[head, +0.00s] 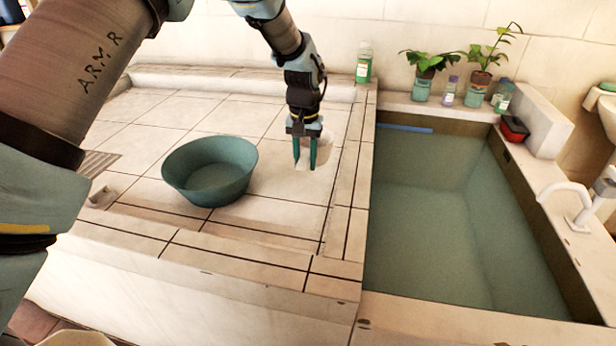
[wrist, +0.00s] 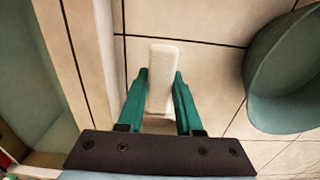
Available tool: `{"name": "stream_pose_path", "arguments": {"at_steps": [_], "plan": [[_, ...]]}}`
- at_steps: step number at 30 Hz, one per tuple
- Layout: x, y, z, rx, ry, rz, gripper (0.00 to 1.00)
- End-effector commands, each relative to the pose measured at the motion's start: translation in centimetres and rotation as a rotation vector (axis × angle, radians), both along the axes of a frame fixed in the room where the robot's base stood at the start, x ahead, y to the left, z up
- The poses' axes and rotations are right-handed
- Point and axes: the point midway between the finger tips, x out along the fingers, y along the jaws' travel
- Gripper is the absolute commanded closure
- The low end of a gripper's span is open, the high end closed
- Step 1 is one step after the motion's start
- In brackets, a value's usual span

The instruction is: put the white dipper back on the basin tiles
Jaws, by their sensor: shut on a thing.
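The white dipper (wrist: 163,75) shows in the wrist view as a pale, narrow, rounded block between my green fingers; the rest of it is hidden. My gripper (head: 305,163) is shut on it and points down over the tiled basin floor (head: 270,212). In the head view the fingers stand low over the tiles, to the right of the green bowl and left of the raised tiled edge. The dipper is pale against pale tiles there, and I cannot tell whether it touches them.
A green bowl (head: 210,170) sits on the tiles, also close on the right in the wrist view (wrist: 290,75). A water-filled tank (head: 450,220) lies right of the tiled ledge (head: 347,190). A green bottle (head: 364,64) and potted plants (head: 424,70) stand along the back.

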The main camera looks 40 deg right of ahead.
Motion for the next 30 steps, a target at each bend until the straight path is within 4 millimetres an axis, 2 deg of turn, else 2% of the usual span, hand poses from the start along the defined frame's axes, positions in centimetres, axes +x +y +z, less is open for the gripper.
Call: {"name": "stream_pose_path", "arguments": {"at_steps": [3, 10, 15, 27, 28, 30], "plan": [[0.0, 0.0, -1.6, 0.002, 0.001, 0.0, 1.0], [0.0, 0.0, -3.5, 0.001, 0.001, 0.0, 1.0], [0.0, 0.1, -5.8, 0.002, 0.0, 0.0, 1.0], [0.0, 0.0, -6.7, -0.001, -0.001, 0.0, 1.0], [0.0, 0.0, -6.5, -0.001, -0.001, 0.0, 0.62], [0.0, 0.0, -6.5, -0.001, -0.001, 0.0, 0.55]]}}
